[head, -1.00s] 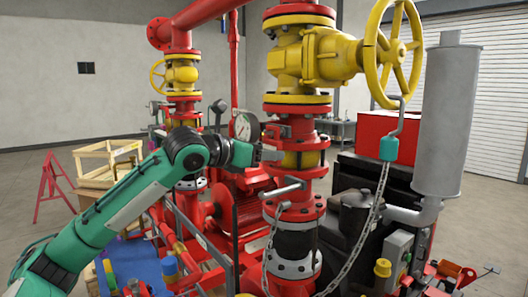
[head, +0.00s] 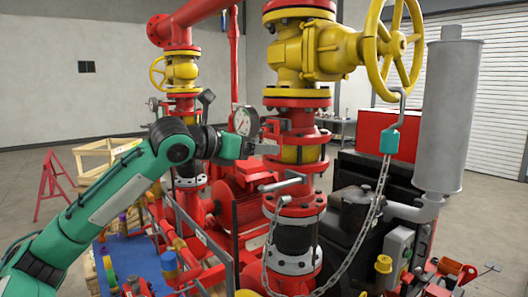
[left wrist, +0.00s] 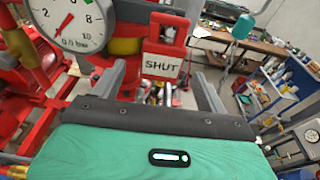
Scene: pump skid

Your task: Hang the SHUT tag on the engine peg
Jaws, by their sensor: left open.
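The SHUT tag (left wrist: 162,62), a white plate with dark letters under a red top, is upright against red pipework in the left wrist view. My left gripper (left wrist: 160,72) is open, with one grey finger on each side of the tag in the picture. No contact shows, and the depth between them is unclear. In the head view my left gripper (head: 256,146) is beside the red and yellow pipe column, and I cannot make out the tag there. The black engine (head: 352,212) stands to the right; I cannot pick out its peg. My right gripper is not in view.
A pressure gauge (left wrist: 68,30) is close on the left of the left gripper; it also shows in the head view (head: 243,121). A teal block (head: 389,141) hangs on a hook below the yellow handwheel (head: 393,48). A chain (head: 362,235) hangs in front of the engine.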

